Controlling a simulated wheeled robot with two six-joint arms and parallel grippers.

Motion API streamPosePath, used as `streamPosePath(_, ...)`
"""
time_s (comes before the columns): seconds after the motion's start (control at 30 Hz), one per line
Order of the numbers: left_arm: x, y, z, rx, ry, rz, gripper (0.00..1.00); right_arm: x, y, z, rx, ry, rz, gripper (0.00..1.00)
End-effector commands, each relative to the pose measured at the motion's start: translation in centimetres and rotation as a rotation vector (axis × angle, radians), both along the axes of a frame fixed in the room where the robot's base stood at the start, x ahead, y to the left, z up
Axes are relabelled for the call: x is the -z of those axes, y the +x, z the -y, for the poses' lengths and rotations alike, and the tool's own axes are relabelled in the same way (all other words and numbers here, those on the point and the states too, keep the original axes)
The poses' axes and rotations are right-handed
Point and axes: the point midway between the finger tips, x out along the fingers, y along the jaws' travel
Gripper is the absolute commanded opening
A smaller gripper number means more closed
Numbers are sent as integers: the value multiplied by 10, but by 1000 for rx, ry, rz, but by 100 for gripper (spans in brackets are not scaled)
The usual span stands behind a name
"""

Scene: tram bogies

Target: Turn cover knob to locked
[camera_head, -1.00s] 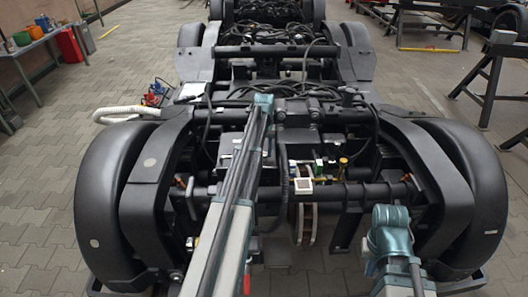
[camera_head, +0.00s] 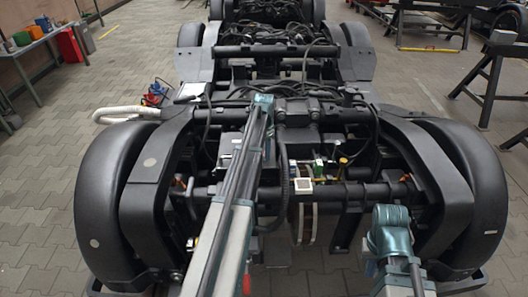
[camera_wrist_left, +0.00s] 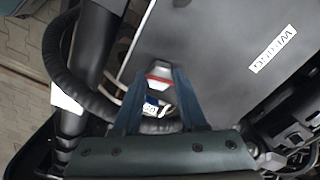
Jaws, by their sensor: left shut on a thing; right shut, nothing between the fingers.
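The cover is a grey panel (camera_wrist_left: 215,65) with a white "WIRING" label (camera_wrist_left: 271,48) in the left wrist view. Beside its edge sits a small knob (camera_wrist_left: 158,76), light grey with a red band, between the fingertips of my left gripper (camera_wrist_left: 160,82), which is shut on it. The knob's far side and its lock marking cannot be read. In the head view my left arm reaches over the bogie and hides the knob. My right gripper (camera_head: 388,240) is at the lower right, apart from the bogie's middle, shut and empty; its fingertips are hard to see.
The bogie frame (camera_head: 150,155) with dark wheels (camera_head: 110,205) fills the middle. A black corrugated hose (camera_wrist_left: 62,65) runs left of the cover. A small white box (camera_head: 303,185) sits on the crossbar. A workbench (camera_head: 40,40) stands back left, dark trestles (camera_head: 490,85) at right.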

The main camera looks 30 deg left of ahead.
Motion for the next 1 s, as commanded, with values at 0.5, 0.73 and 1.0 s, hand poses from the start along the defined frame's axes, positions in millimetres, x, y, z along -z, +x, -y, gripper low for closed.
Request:
streamPosePath(0.5, 0, 0, 0, 218, 0, 0, 0, 0, 0, 0, 0, 0, 0, 0)
streamPosePath(0.73, 0, 0, 0, 234, 0, 0, 0, 0, 0, 0, 0, 0, 0, 0)
streamPosePath(1.0, 0, 0, 0, 235, 0, 0, 0, 0, 0, 0, 0, 0, 0, 0)
